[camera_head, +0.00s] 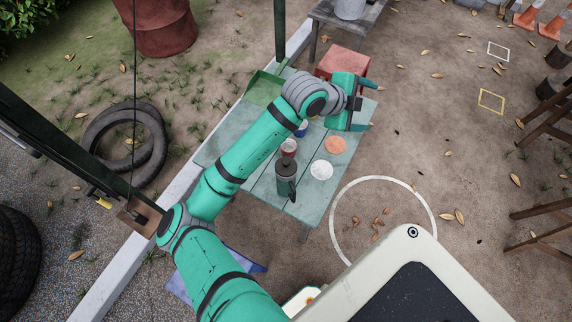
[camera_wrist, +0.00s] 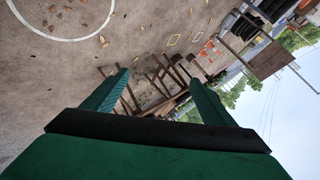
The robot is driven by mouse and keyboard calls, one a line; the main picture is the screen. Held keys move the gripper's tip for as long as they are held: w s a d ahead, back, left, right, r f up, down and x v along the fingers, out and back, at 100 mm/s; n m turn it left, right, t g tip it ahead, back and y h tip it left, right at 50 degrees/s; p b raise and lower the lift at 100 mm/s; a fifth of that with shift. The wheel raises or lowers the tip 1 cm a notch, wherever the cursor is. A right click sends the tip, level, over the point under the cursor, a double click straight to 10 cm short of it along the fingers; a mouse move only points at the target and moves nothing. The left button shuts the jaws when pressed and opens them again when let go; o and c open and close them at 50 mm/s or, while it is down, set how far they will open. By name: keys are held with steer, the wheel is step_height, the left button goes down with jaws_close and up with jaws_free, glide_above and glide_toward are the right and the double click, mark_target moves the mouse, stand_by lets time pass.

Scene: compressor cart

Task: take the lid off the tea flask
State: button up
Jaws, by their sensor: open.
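The tea flask (camera_head: 286,183) appears to be the dark grey, upright vessel with a side handle near the front edge of the blue-green table (camera_head: 258,186). Its top looks covered, but the lid is too small to make out clearly. My gripper (camera_head: 374,107) is beyond the flask, up and to the right, above the table's far right end. Its fingers point right, away from the flask. In the wrist view the gripper (camera_wrist: 158,80) is open with nothing between its fingers, and the flask is out of sight.
A blue item (camera_head: 301,130) is partly hidden by my arm. A red box (camera_head: 342,63) and a green tray (camera_head: 263,88) are at the far end.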

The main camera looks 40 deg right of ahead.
steer(key=w+a+f+m+y, duration=0.2)
steer(key=w+a+f+y, duration=0.1)
steer(key=a+f+y, duration=0.4)
steer(key=m+t+y, duration=0.2)
steer(key=y, duration=0.1)
glide_toward(286, 161)
steer(key=w, duration=0.1)
steer(key=shift+a+f, duration=0.1)
steer(key=shift+f, duration=0.05)
step_height(286, 161, down, 5)
steer(key=shift+r, duration=0.15)
steer(key=shift+s+d+f, duration=0.1)
steer(key=shift+s+f, duration=0.1)
steer(key=shift+f, duration=1.1)
steer(key=shift+s+d+f, duration=0.1)
steer(key=shift+s+f, duration=0.1)
steer(key=shift+f, duration=1.1)
steer(key=shift+c, duration=0.3)
steer(key=c, duration=1)
